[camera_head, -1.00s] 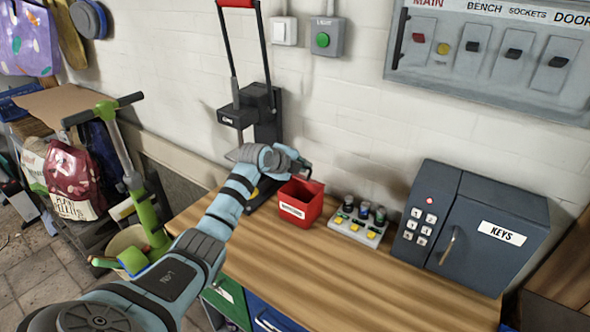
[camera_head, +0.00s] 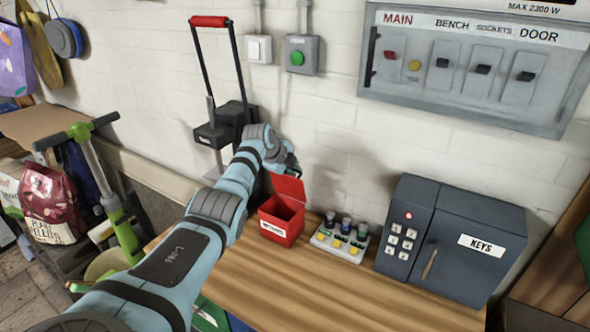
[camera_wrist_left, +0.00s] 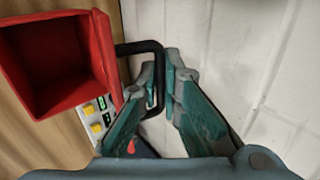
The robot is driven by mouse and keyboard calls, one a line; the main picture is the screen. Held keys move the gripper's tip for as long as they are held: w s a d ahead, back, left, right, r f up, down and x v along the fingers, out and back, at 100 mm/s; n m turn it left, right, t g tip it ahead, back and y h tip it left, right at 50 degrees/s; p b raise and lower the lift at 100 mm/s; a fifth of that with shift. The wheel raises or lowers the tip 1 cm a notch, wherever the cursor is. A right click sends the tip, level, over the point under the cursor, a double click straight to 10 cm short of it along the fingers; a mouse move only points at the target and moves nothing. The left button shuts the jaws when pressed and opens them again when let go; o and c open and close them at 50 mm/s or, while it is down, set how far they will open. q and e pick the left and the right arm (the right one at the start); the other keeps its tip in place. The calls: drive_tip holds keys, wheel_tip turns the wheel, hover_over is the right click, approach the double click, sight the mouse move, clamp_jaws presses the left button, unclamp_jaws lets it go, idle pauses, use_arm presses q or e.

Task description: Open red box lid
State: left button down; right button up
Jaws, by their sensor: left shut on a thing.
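The red box (camera_head: 281,222) stands on the wooden bench with a white label on its front. Its lid (camera_head: 288,187) is raised and stands up at the wall side, so the box mouth is open. In the left wrist view the open box (camera_wrist_left: 50,62) is at upper left, and I see into its dark red inside. The lid (camera_wrist_left: 106,58) shows edge-on, with a black handle (camera_wrist_left: 140,48) on it. My left gripper (camera_head: 292,168) is above and behind the lid. Its fingers (camera_wrist_left: 167,80) are shut on the handle. My right gripper is not in view.
A button panel (camera_head: 340,241) with several knobs stands right of the box. A dark key safe (camera_head: 450,240) is farther right. A black press with a red handle (camera_head: 209,21) stands behind my left arm. The front bench top (camera_head: 320,290) is clear.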

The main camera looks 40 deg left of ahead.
use_arm(q)
drive_tip(key=shift+w, duration=0.1)
idle(0.3)
drive_tip(key=c, duration=2)
unclamp_jaws()
drive_tip(key=shift+d, duration=0.1)
drive_tip(key=shift+s+r, duration=0.2)
drive_tip(key=shift+r, duration=0.1)
drive_tip(key=v, duration=1.1)
drive_tip(key=shift+r, duration=0.1)
drive_tip(key=shift+s, duration=0.15)
